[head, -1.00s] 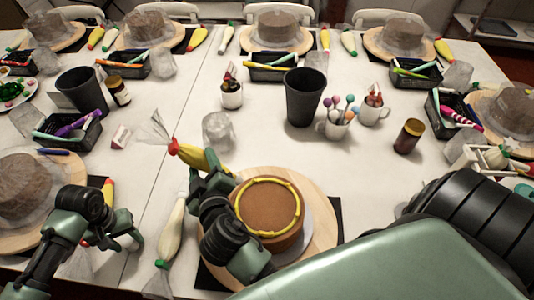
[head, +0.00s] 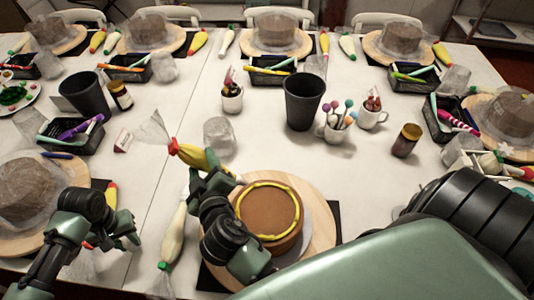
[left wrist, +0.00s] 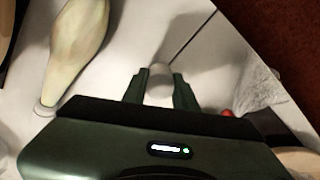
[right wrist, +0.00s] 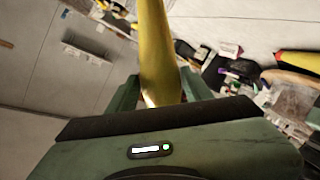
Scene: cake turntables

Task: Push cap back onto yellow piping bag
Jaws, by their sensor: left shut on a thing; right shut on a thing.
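The yellow piping bag (head: 193,156) is held in my right gripper (head: 213,180), tilted, with its red tie and clear plastic end up to the left. Its lower end is mostly hidden by the gripper in the head view. The bag also shows between the fingers in the right wrist view (right wrist: 157,50). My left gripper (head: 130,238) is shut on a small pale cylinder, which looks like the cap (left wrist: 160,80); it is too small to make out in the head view. The left gripper is left of the bag and apart from it.
A brown cake with a yellow piped ring (head: 270,228) sits on a wooden turntable (head: 321,205) beside my right gripper. A cream piping bag (head: 173,232) lies between the grippers. A clear cup (head: 219,136) and a dark tumbler (head: 303,100) stand behind. The centre-left table is fairly clear.

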